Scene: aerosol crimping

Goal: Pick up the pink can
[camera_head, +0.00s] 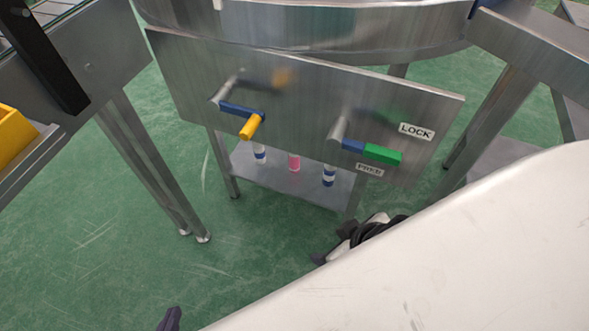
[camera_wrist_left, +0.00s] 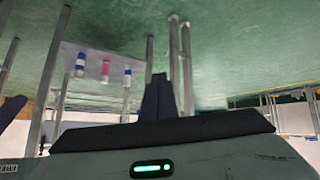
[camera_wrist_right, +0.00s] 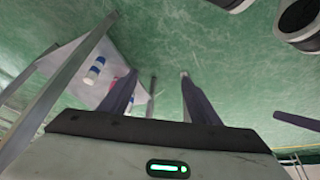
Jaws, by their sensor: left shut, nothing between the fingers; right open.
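The pink can (camera_head: 294,162) stands upright on the low metal shelf (camera_head: 285,186) under the machine, between two blue-and-white cans (camera_head: 260,153) (camera_head: 329,176). It also shows in the left wrist view (camera_wrist_left: 105,69). In the right wrist view it is mostly hidden behind a finger. My left gripper (camera_wrist_left: 160,80) is shut and empty, away from the shelf; only a dark finger tip (camera_head: 171,319) shows at the bottom of the head view. My right gripper (camera_wrist_right: 158,76) is open and empty, its fingers apart, with the shelf and cans beyond its left finger.
A steel panel with a yellow-and-blue handle (camera_head: 248,118) and a green-and-blue handle (camera_head: 375,152) hangs above the shelf. Steel legs (camera_head: 160,165) stand left of it. A yellow bin (camera_head: 12,135) is at far left. Green floor in front of the shelf is open.

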